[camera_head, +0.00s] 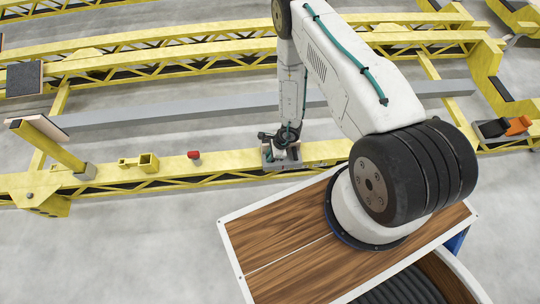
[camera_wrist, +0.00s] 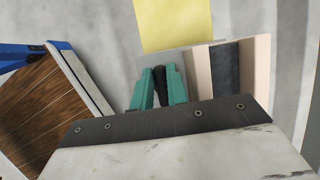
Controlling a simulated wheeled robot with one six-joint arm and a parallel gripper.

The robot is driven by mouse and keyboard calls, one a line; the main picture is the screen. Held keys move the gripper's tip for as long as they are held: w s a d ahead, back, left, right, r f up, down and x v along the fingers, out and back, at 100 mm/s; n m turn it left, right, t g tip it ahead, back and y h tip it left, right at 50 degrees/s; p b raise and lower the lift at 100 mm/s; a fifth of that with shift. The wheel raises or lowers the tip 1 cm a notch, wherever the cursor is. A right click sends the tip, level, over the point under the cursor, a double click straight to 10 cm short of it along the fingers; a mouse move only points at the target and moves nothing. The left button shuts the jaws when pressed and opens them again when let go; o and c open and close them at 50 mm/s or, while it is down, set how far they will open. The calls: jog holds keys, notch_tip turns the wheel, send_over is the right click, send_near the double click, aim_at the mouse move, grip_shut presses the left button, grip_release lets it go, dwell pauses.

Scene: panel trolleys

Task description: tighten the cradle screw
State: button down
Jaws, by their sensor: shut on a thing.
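My gripper (camera_wrist: 160,78) shows two green fingers in the wrist view. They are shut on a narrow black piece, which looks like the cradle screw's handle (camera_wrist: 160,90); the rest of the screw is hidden. Just beyond and to the right is the cradle (camera_wrist: 225,62), with pale walls and a dark strip between them. In the head view my arm reaches down to the grey cradle (camera_head: 267,160) on the near yellow beam. My gripper's fingertips are too small and too covered there to make out.
The near yellow beam (camera_head: 225,161) carries a red knob (camera_head: 193,155) and yellow brackets (camera_head: 148,162) left of the cradle. A pale panel on a post (camera_head: 42,127) leans at far left. An orange-handled clamp (camera_head: 517,125) is at far right. A long grey bar (camera_head: 170,116) lies behind.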

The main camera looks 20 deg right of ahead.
jog(key=c, duration=1.6)
grip_release()
jog(key=shift+c, duration=0.2)
jog(key=shift+v, duration=3.95)
